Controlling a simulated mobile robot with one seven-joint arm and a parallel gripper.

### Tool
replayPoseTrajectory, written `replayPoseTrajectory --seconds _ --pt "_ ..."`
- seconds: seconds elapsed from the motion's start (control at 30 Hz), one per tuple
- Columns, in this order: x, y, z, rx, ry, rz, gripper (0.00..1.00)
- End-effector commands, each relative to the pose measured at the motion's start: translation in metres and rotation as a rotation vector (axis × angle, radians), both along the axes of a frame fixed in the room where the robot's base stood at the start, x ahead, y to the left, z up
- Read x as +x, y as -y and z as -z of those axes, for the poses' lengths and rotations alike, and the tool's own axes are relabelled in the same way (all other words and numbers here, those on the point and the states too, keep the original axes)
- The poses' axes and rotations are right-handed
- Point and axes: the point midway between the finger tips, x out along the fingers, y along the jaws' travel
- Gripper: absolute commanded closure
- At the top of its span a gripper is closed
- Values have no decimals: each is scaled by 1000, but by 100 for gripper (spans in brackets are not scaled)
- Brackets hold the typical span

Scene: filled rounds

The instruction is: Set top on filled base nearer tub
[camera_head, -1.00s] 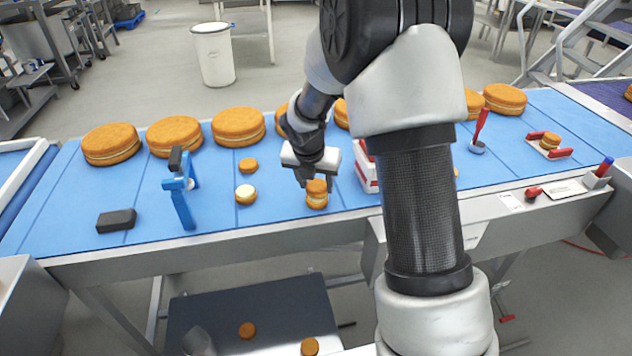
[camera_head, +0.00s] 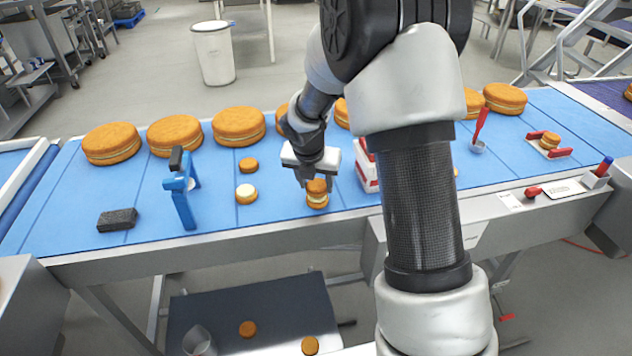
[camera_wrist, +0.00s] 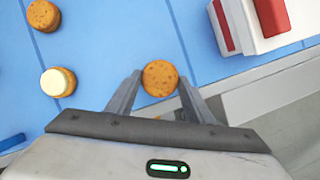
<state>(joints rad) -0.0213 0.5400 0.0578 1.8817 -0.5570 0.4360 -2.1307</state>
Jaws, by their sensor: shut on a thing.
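My gripper (camera_head: 317,178) is shut on a small round orange-brown top (camera_head: 317,186), which also shows between the fingertips in the wrist view (camera_wrist: 160,78). The top is level, directly over a filled base (camera_head: 317,203) with a pale cream band between them. I cannot tell whether it rests on the cream or is just above it. In the wrist view the top hides this base. Another filled base (camera_head: 246,194) with bare cream stands to the left, also in the wrist view (camera_wrist: 58,82). The white and red tub (camera_wrist: 262,22) is right of my gripper, partly behind my arm in the head view.
A plain small round (camera_head: 248,165) lies behind the left base. A blue stand (camera_head: 181,195) and a dark block (camera_head: 117,220) are farther left. Large rounds (camera_head: 239,125) line the belt's back. A small tray with a filled round (camera_head: 549,142) is at right.

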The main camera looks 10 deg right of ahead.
Motion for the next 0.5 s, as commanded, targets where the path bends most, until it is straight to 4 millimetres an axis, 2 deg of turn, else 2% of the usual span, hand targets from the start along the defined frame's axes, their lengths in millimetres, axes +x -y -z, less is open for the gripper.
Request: replayPoseTrajectory --seconds 0.5 --pt "0 0 6 0 0 -1 63"
